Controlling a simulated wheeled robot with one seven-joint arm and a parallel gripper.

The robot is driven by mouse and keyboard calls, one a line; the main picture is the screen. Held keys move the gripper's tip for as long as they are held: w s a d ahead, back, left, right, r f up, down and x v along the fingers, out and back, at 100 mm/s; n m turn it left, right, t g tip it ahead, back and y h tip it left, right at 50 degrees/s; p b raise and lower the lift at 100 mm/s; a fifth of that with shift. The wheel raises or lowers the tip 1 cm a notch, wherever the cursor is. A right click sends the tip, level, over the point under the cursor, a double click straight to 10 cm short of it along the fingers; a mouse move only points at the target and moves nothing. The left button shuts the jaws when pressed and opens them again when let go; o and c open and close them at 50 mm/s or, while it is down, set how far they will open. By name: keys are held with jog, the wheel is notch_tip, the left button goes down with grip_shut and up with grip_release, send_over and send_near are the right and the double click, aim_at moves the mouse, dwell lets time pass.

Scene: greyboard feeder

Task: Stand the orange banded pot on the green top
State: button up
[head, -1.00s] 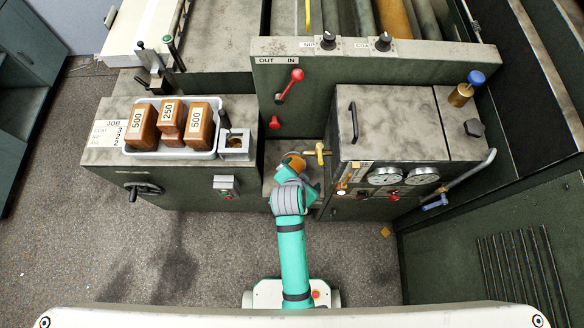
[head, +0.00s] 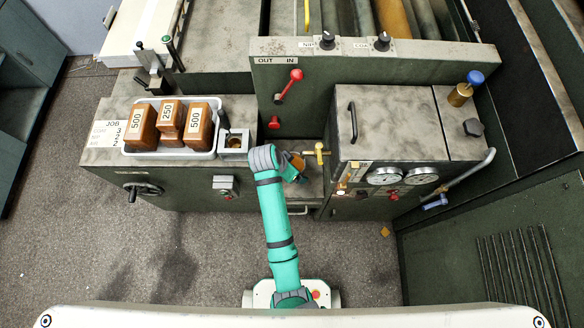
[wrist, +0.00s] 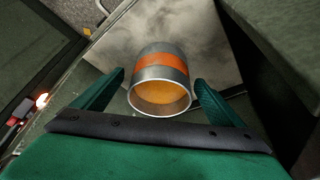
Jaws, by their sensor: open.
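The orange banded pot (wrist: 161,68) is a grey metal cylinder with an orange band and an orange inside. In the wrist view its mouth faces the camera, and it is over or on a worn grey surface (wrist: 112,50). My gripper (wrist: 160,82) is open, a finger on each side of the pot, with gaps showing. In the head view my gripper (head: 297,174) is in the recess between the two cabinets, and an orange patch of the pot (head: 299,162) shows beside it, mostly hidden by my arm. I cannot tell which worn cabinet top is the green top.
The right cabinet (head: 400,125) has a black handle and gauges. A brass-coloured valve with a yellow handle (head: 319,153) juts into the recess close to my gripper. At left, a white tray (head: 150,153) holds several numbered brown blocks, beside a small square metal holder (head: 234,143).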

jog(key=shift+x, duration=1.55)
jog(key=c, duration=1.7)
jog(key=shift+w+r, duration=0.1)
jog(key=shift+r, duration=0.45)
jog(key=shift+s+d+r, duration=0.1)
jog(key=shift+s+r, duration=0.15)
jog(key=shift+r, duration=0.35)
jog(key=shift+s+r, duration=0.25)
jog(key=shift+r, duration=0.35)
jog(key=s+d, duration=0.1)
jog(key=s, duration=0.4)
jog(key=s+d, duration=0.1)
jog(key=s, duration=0.5)
jog(key=s+d, duration=0.2)
jog(key=s, duration=0.3)
jog(key=shift+s, duration=0.3)
